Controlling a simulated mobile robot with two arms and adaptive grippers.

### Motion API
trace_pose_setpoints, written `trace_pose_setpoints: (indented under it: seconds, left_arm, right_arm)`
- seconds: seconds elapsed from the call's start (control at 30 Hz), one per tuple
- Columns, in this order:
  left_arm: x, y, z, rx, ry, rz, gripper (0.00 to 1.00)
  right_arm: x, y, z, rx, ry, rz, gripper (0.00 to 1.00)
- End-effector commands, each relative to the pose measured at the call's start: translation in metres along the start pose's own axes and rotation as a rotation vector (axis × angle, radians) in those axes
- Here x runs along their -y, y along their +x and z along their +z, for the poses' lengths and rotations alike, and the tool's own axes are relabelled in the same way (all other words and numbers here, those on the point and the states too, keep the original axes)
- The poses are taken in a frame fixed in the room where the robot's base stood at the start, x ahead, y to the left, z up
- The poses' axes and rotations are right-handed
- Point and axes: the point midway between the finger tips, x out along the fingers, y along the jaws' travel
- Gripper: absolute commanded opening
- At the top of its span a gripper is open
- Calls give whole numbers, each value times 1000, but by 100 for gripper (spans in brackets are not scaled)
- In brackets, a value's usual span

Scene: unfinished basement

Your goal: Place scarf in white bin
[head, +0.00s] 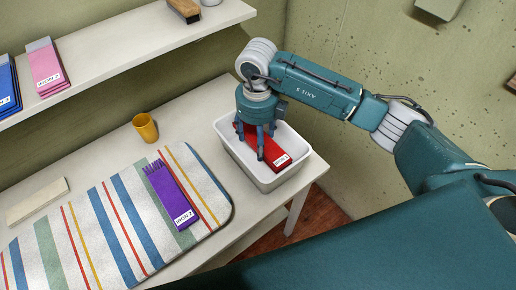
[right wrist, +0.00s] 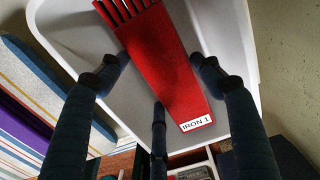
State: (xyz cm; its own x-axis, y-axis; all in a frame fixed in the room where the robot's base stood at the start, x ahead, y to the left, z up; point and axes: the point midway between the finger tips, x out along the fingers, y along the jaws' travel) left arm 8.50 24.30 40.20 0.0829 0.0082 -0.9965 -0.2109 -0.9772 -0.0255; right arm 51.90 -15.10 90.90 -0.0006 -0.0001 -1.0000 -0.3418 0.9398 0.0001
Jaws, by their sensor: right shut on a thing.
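A red scarf (head: 273,148) with a fringe and a label reading "IRON 1" is within the rim of the white bin (head: 229,151) at the table's right end. My right gripper (head: 261,143) points down into the bin and is shut on the red scarf. In the right wrist view the scarf (right wrist: 165,60) lies between the gripper's fingers (right wrist: 160,75), with the white bin (right wrist: 75,30) behind it. I cannot tell whether the scarf touches the bin's floor. My left gripper is not in view.
A purple scarf (head: 170,193) labelled "IRON 2" lies on the striped ironing mat (head: 122,205). A yellow cup (head: 145,128) stands behind the mat, and a pale block (head: 37,201) lies at left. The shelf (head: 150,38) above holds pink (head: 44,64) and blue (head: 8,85) folded items.

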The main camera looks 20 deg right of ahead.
Motion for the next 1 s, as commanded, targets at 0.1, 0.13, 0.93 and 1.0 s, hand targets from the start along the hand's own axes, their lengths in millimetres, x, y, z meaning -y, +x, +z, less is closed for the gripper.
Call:
trace_pose_setpoints:
  seconds: [0.1, 0.13, 0.93, 1.0]
  left_arm:
    - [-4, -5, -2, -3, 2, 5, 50]
    - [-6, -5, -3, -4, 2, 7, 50]
    - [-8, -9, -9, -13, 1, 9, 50]
    - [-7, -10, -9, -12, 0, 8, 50]
  right_arm:
    - [-1, 16, 0, -1, -1, 2, 38]
    - [-1, 19, 0, -1, -1, 2, 38]
    - [0, 71, 1, 2, -2, 0, 38]
    - [0, 70, 0, 2, -1, 0, 73]
